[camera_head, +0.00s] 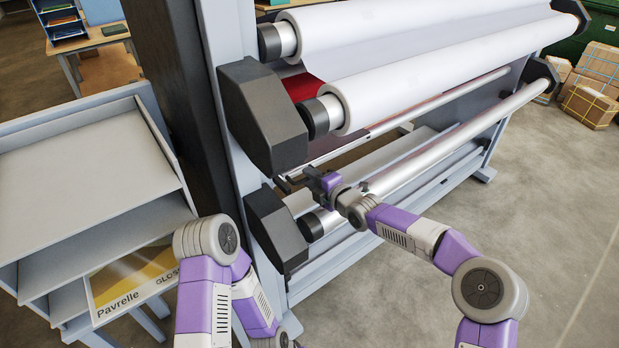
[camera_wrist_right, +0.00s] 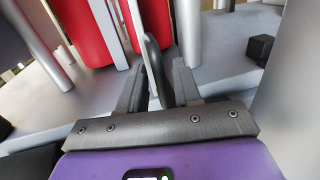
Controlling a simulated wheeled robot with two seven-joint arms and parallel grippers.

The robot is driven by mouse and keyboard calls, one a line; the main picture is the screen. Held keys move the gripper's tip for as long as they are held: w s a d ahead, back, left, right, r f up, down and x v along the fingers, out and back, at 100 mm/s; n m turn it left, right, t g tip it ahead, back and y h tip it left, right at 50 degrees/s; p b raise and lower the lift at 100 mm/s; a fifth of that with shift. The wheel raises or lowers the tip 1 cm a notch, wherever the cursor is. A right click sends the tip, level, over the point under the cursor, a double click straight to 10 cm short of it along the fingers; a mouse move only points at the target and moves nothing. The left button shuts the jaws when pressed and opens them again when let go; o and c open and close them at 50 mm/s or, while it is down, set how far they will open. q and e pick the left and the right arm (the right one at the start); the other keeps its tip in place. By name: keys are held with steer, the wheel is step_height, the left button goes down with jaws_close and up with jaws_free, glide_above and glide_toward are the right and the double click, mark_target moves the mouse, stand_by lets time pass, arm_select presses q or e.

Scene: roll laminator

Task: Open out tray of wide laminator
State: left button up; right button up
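The wide laminator (camera_head: 262,118) stands in the centre, a grey frame with dark end housings and long rollers. A flat grey panel (camera_head: 392,152), possibly the out tray, lies low between its rollers, partly hidden by my right arm. My right gripper (camera_head: 296,181) reaches in between the upper and lower rollers near the left end housing. In the right wrist view its fingers (camera_wrist_right: 158,82) stand apart on either side of a thin dark grey upright piece (camera_wrist_right: 152,55); whether they touch it I cannot tell. My left arm is folded at bottom centre-left, and its gripper is out of sight.
A large white film roll (camera_head: 440,75) overhangs the gripper, and a metal roller (camera_head: 450,145) runs below it. A grey shelf unit (camera_head: 85,190) with a Pavrelle packet (camera_head: 118,290) stands at left. Cardboard boxes (camera_head: 592,95) sit far right. Floor at right is clear.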

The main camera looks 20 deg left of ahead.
steer(key=shift+w+a+f, duration=0.1)
steer(key=shift+w+a, duration=0.35)
steer(key=shift+a, duration=0.1)
steer(key=shift+c, duration=0.2)
jaws_close()
